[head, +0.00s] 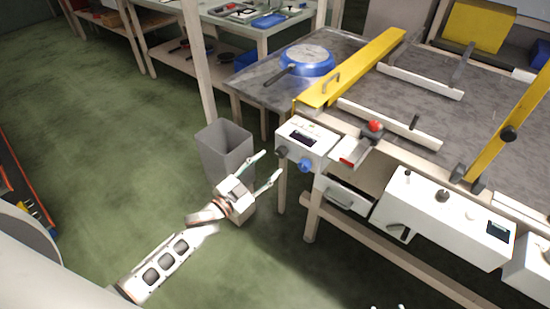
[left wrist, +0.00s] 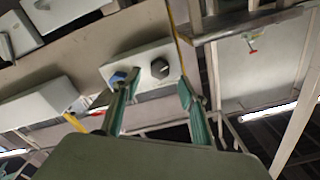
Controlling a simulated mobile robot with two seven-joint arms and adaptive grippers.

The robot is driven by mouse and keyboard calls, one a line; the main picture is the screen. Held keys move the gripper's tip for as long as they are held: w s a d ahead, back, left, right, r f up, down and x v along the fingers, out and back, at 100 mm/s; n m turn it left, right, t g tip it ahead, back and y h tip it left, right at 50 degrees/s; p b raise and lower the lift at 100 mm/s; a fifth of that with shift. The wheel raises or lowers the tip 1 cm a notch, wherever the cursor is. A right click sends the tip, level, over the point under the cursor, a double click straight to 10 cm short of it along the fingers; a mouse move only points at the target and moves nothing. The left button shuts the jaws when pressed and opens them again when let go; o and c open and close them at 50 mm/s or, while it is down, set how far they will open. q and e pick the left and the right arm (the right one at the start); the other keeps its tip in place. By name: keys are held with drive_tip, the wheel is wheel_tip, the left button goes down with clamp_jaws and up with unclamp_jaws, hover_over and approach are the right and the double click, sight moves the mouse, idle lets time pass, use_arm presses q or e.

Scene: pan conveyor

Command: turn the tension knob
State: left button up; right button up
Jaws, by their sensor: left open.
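A white control box (head: 305,140) with a small dark display sits at the table's near left corner. Its front has a black knob (head: 281,152) and a blue knob (head: 304,166); no readable label shows which is the tension knob. My left gripper (head: 269,165) is open and empty, its fingers pointing at the box, just short of the black knob. In the left wrist view the black knob (left wrist: 160,69) shows between the fingertips, and the blue knob (left wrist: 118,77) is by the left finger. Small pale tips at the head view's bottom edge may be my right gripper (head: 386,307).
A grey bin (head: 226,150) stands on the floor beside my left gripper. An open drawer (head: 345,195) is under the table, right of the box. A white box with knobs (head: 445,215) is farther right. A blue pan (head: 307,60) lies on the table near a yellow bar (head: 355,67).

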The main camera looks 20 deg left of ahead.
use_arm(q)
drive_tip(key=v, duration=0.6)
drive_tip(key=shift+s, duration=0.1)
idle(0.3)
drive_tip(key=s+d+f+n+g+y+p, duration=0.1)
drive_tip(key=s+f, duration=0.4)
drive_tip(key=s, duration=0.5)
drive_tip(key=s+d+f+n+g+y+p, duration=0.2)
drive_tip(key=s+d+f+n+g, duration=0.1)
drive_tip(key=s, duration=0.8)
wheel_tip(320, 180, down, 3)
drive_tip(key=n+g, duration=0.1)
drive_tip(key=g, duration=0.1)
drive_tip(key=shift+s+f+n+g+y, duration=0.25)
drive_tip(key=shift+n+g+y, duration=0.05)
drive_tip(key=shift+n, duration=0.1)
use_arm(e)
drive_tip(key=shift+s+a+r, duration=0.2)
drive_tip(key=shift+s+r, duration=0.05)
drive_tip(key=shift+r, duration=0.2)
drive_tip(key=shift+s+a+r, duration=0.2)
drive_tip(key=shift+r, duration=0.25)
